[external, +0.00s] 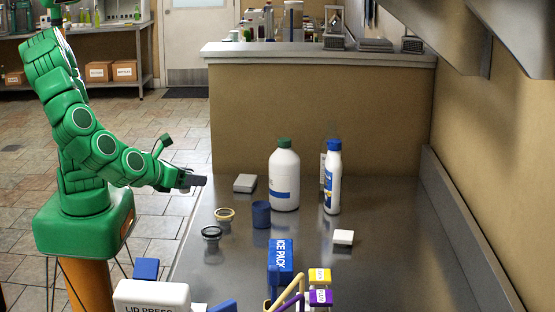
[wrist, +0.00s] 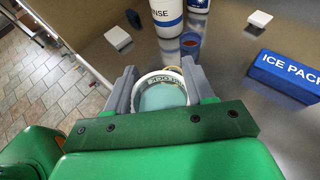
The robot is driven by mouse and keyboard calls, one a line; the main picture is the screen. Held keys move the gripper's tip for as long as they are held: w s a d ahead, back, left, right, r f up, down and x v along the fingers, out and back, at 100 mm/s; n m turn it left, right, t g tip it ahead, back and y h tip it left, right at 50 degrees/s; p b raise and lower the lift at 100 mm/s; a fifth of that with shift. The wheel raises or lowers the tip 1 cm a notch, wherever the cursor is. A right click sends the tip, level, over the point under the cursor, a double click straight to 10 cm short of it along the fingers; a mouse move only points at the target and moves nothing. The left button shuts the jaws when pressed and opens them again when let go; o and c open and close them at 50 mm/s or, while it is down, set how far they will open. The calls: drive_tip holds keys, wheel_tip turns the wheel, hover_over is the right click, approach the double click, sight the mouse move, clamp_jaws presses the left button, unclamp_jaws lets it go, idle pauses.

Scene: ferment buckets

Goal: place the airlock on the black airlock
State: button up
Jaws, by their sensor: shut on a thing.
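My gripper (wrist: 160,92) is shut on a round, pale piece (wrist: 160,96), which I take for the airlock. It has a white rim with dark lettering, only partly readable, and a pale green middle. In the external view my gripper (external: 196,181) is above the left edge of the steel counter; the held piece cannot be made out there. A black-rimmed round piece, seemingly the black airlock (external: 211,232), stands on the counter below and slightly right of my gripper, apart from it. It cannot be made out in the wrist view.
A cream ring (external: 224,214) and a blue cup (external: 261,214) stand near the black piece. A grey box (external: 245,183) is behind.

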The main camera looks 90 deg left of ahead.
drive_tip(key=shift+w+d+f, duration=0.4)
drive_tip(key=shift+w+f, duration=0.75)
drive_tip(key=shift+w+d+f, duration=0.45)
drive_tip(key=shift+w+f, duration=0.65)
drive_tip(key=shift+f, duration=0.1)
drive_tip(key=shift+w+d+f, duration=0.4)
drive_tip(key=shift+w+f, duration=0.75)
drive_tip(key=shift+f, duration=1.55)
drive_tip(key=shift+f, duration=0.5)
drive_tip(key=o, duration=1)
drive_tip(key=shift+o, duration=0.2)
drive_tip(key=shift+r, duration=0.1)
